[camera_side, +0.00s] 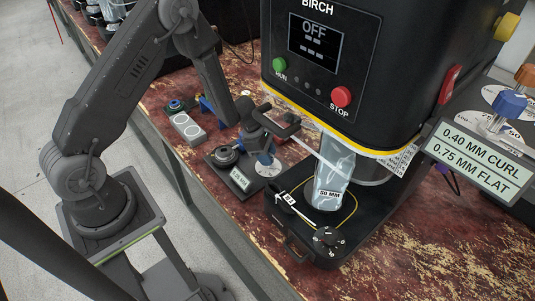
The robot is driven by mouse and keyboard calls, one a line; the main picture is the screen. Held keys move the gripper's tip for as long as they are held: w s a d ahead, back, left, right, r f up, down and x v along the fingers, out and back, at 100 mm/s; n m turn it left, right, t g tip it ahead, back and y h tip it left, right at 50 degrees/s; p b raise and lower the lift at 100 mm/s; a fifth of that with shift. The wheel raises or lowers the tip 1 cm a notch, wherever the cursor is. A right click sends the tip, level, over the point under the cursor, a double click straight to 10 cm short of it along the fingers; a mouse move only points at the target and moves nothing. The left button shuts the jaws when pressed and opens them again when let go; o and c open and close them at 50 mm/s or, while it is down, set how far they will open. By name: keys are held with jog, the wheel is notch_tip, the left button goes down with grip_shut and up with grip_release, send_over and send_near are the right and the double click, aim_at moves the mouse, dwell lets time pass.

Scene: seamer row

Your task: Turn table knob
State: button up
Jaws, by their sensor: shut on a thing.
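A black knob with white marks (328,238) sits at the front corner of the black machine base. A second small dark part with a white tag (287,199) sits at the base's left side. My gripper (265,154) is shut, left of the machine and apart from the black knob. It is closed at a small blue part (265,158) above a white disc (269,168); the fingers are small and dark, and their exact grip is hard to see. A silvery can marked 50 MM (333,175) stands upright on the base, within a yellow ring.
The black BIRCH machine head (330,70) overhangs the can; its screen (318,45) reads OFF. A green button (279,65) and red button (341,97) are on its front. Blue (508,103) and orange (526,75) knobs are at right. The worn red bench is clear in front.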

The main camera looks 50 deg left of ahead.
jog(key=shift+n+t, duration=0.3)
jog(key=shift+n, duration=0.7)
jog(key=o, duration=0.9)
